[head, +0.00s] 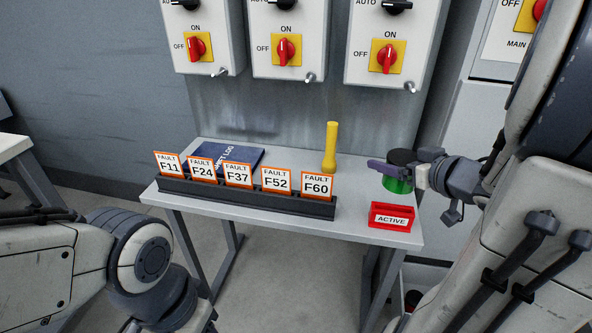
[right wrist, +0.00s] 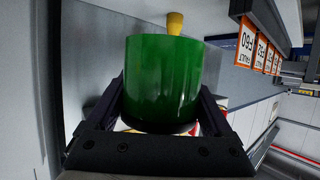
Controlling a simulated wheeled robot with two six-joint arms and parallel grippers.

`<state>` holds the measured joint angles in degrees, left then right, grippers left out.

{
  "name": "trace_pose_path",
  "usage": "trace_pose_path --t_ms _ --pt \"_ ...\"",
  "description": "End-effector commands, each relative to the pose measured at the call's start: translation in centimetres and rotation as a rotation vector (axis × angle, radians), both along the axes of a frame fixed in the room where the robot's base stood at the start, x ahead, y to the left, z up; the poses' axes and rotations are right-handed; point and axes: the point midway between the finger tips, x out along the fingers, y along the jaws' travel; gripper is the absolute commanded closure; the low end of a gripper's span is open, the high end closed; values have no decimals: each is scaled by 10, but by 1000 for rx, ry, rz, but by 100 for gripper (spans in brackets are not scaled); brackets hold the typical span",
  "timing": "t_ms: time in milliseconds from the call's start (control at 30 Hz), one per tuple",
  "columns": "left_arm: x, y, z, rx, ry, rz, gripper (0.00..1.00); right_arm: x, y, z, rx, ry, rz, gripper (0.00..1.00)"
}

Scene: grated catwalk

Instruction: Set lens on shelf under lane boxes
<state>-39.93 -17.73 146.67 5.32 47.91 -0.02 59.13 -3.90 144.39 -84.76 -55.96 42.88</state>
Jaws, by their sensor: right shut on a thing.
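The green lens (head: 397,184) is a short cylinder with a black end, near the right end of the grey shelf (head: 275,228). My right gripper (head: 404,173) is shut on it. In the right wrist view the lens (right wrist: 163,80) fills the space between the two dark fingers. I cannot tell whether its lower edge touches the shelf. Three lane boxes (head: 203,16), (head: 265,62), (head: 367,67) hang on the wall above the shelf, each with a red and yellow switch. My left arm shows at the lower left, but its gripper is out of view.
A yellow flashlight (head: 331,148) stands upright at the back of the shelf. A blue log book (head: 235,157) lies at the back left. A dark rack (head: 248,200) with several fault cards lines the front. A red ACTIVE holder (head: 377,222) sits at the front right. Bare shelf lies around the flashlight.

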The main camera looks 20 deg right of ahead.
Motion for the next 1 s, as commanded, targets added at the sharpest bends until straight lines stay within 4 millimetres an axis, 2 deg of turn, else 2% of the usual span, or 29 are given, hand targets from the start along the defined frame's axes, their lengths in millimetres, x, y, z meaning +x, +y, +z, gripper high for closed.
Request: trace_pose_path --t_ms 67,167,333,500,667,800,1000 --pt "0 0 -1 0 0 0 50 1 3 -1 1 -1 6 79" --pt "0 0 8 0 0 0 50 4 3 2 6 -1 9 79" --pt "0 0 40 -1 -1 0 50 14 -1 3 18 -3 16 79" --pt "0 0 72 -1 -1 0 50 22 -6 -6 11 5 6 79" --pt "0 0 82 0 0 0 50 43 -16 -25 7 4 7 79" --pt "0 0 66 0 0 0 50 72 -31 -52 -1 1 6 79" --pt "0 0 61 0 0 0 50 100 -46 -68 -1 -1 4 79"
